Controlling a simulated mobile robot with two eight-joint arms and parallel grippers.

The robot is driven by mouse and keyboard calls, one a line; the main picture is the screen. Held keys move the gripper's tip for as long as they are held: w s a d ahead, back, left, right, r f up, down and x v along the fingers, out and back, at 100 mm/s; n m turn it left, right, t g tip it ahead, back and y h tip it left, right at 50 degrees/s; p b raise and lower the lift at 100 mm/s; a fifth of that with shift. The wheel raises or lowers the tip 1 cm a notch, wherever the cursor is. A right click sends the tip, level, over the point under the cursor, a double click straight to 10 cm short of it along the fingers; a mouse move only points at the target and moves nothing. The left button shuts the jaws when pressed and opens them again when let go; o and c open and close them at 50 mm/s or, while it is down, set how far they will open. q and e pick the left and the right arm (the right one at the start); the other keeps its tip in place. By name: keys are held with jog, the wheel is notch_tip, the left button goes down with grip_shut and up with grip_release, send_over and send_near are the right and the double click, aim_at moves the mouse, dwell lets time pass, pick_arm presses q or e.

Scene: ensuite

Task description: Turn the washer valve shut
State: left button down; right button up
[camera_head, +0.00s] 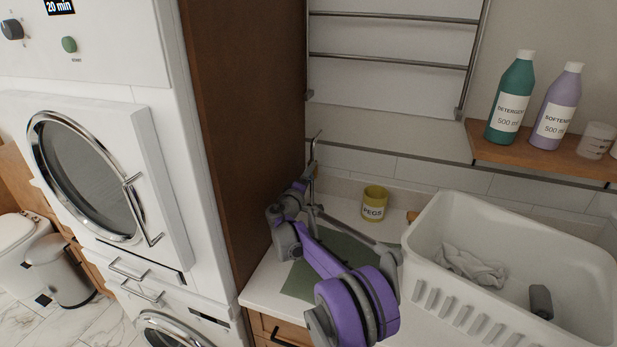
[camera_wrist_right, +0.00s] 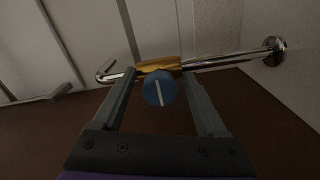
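The washer valve has a round blue knob (camera_wrist_right: 158,88) with a white line, on a brass body (camera_wrist_right: 158,65) set in a chrome pipe (camera_wrist_right: 225,60). In the right wrist view the line runs roughly across the pipe, slightly tilted. My right gripper (camera_wrist_right: 160,76) is open, with one finger on each side of the knob and a visible gap on both sides. In the head view my purple right arm reaches over the counter to the upright chrome pipe (camera_head: 313,160) beside the brown panel; the knob is hidden there. My left gripper is not in view.
A brown cabinet side (camera_head: 240,130) stands close left of the arm. On the counter are a yellow pegs pot (camera_head: 374,203), a green mat (camera_head: 300,281) and a white laundry basket (camera_head: 480,310). Detergent (camera_head: 511,100) and softener (camera_head: 556,108) bottles stand on a shelf. The washer (camera_head: 165,330) is lower left.

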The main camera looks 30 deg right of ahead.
jog(key=shift+a, duration=0.1)
jog(key=b+v, duration=0.1)
jog(key=v, duration=0.9)
jog(key=shift+s+a, duration=0.25)
jog(key=s+a+f+m+g+y, duration=0.1)
jog(key=s+a+f+g+y, duration=0.1)
jog(key=s, duration=0.8)
jog(key=s+a+f+m+g+y, duration=0.2)
jog(key=s+a+f+y, duration=0.1)
jog(key=s, duration=0.7)
jog(key=s+a+f+m+g+y, duration=0.1)
jog(key=s+a+f+y, duration=0.2)
jog(key=s, duration=0.7)
jog(key=shift+s+a+g+y, duration=0.2)
jog(key=shift+a+g+y, duration=0.25)
jog(key=shift+a, duration=0.45)
jog(key=s+a+f+m+y, duration=0.1)
jog(key=s+a+f+y, duration=0.3)
jog(key=s+a, duration=0.4)
jog(key=shift+s+a+f+y, duration=0.15)
jog(key=shift+s+f+y, duration=0.35)
jog(key=shift+s, duration=0.55)
jog(key=shift+f+g, duration=0.1)
jog(key=shift+g, duration=0.15)
